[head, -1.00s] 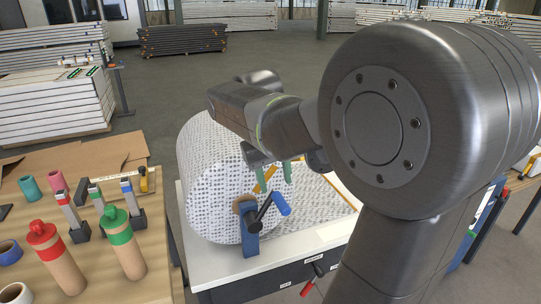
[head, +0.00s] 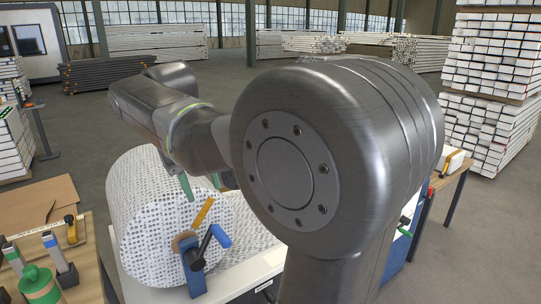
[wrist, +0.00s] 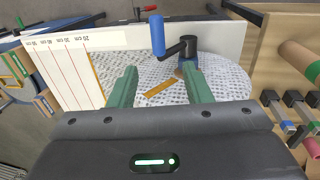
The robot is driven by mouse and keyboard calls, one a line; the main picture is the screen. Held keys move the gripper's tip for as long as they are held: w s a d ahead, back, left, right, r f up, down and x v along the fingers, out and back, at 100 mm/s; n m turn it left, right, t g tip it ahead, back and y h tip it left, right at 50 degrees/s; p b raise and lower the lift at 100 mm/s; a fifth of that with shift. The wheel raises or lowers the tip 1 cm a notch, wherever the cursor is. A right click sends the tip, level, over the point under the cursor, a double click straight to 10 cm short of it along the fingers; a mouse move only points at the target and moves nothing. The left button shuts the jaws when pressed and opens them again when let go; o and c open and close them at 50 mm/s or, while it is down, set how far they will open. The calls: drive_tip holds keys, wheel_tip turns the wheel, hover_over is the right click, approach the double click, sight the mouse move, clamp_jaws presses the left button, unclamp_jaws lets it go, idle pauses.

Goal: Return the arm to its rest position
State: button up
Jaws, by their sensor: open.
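My gripper (head: 202,183) shows partly behind my arm in the head view, in front of and above the patterned paper roll (head: 138,206). Its two green fingers are apart in the wrist view (wrist: 160,88), with nothing held between them. Below them in the wrist view are the patterned paper (wrist: 115,68), a yellow strip (wrist: 160,88) and a crank with a blue handle (wrist: 157,36). The crank's blue handle (head: 221,236) also shows in the head view, at the roll's near end. My large arm joint hides part of the bench.
A second table (head: 447,190) stands at the right. White stacked boards (head: 490,120) stand at the right rear. Open floor (head: 95,105) lies behind the bench.

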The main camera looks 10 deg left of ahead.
sight(223, 232)
drive_tip(key=shift+f, duration=0.1)
drive_tip(key=f, duration=0.4)
drive_tip(key=w+d+f, duration=0.1)
drive_tip(key=f, duration=0.4)
drive_tip(key=w+d+f, duration=0.1)
drive_tip(key=f, duration=0.4)
drive_tip(key=shift+w+b, duration=0.25)
drive_tip(key=shift+b, duration=0.1)
drive_tip(key=shift+w+d+f, duration=0.1)
drive_tip(key=shift+w+d, duration=0.05)
drive_tip(key=shift+d, duration=0.1)
